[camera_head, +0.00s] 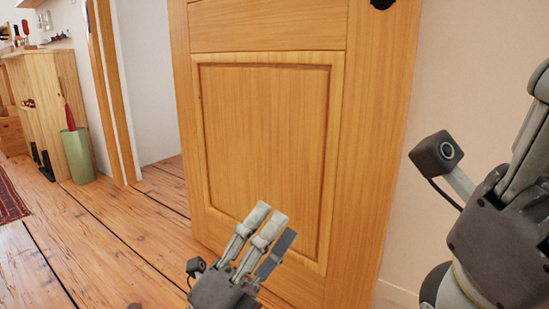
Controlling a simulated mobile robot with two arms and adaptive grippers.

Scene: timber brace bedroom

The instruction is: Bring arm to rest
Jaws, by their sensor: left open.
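My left gripper (268,226) is at the bottom middle, in front of the lower part of a wooden door (265,140). Its pale fingers point up and to the right, and it is open with nothing seen between them. I cannot tell whether it touches the door. My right gripper (535,125) is at the right edge, large and close to the camera. It is cut off by the frame, so its jaw state does not show. Its small wrist camera sticks out to the left, in front of the pale wall.
The wooden door stands ajar beside a doorway (145,80). A wooden cabinet (45,105) and a green bin (78,155) stand at the far left. A red patterned rug (8,203) lies at the left edge. The plank floor (110,240) between is clear.

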